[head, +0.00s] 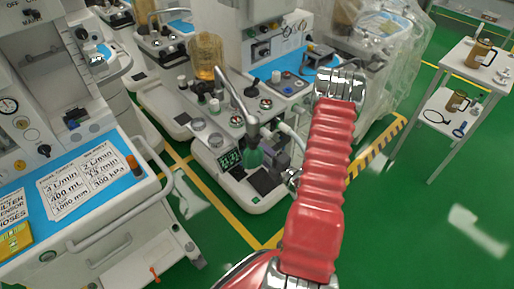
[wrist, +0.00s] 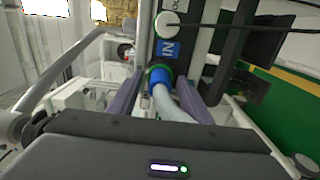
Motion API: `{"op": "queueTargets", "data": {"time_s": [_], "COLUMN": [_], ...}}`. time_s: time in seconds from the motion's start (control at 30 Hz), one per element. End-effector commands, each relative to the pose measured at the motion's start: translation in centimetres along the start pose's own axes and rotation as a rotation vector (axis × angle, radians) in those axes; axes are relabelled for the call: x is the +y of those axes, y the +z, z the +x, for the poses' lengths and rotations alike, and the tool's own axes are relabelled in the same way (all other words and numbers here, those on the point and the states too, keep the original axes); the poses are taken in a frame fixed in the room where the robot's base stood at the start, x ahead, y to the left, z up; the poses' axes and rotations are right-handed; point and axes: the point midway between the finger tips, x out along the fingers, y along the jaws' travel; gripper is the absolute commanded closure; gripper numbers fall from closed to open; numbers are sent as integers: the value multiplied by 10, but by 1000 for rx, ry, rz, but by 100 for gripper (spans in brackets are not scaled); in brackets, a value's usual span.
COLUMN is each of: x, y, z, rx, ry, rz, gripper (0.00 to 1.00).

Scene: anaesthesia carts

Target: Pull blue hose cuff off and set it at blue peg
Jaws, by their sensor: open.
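The blue hose cuff (wrist: 159,76) sits on a port below a blue "IN" label (wrist: 167,48) in the wrist view. A green ring shows around it at the port. A pale hose (wrist: 176,106) runs from the cuff toward my gripper's body. My gripper (wrist: 162,75) is open, with one purple-grey finger on each side of the cuff; I cannot tell whether either touches it. In the head view my red arm covers part of the machine, and I cannot make out the cuff there. I cannot pick out a blue peg with certainty in either view.
In the head view, a white cart (head: 100,185) stands at the left, and a white side table (head: 468,70) with brown mugs at the right.

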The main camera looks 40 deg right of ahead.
Motion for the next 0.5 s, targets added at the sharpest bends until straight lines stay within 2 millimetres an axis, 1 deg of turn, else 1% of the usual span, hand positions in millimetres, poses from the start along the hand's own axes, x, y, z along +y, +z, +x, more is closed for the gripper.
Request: {"op": "queueTargets", "data": {"time_s": [0.13,0.5], "x": [0,0], "y": [0,0], "z": [0,0], "rx": [0,0], "ry": [0,0], "rz": [0,0], "gripper": [56,82]}}
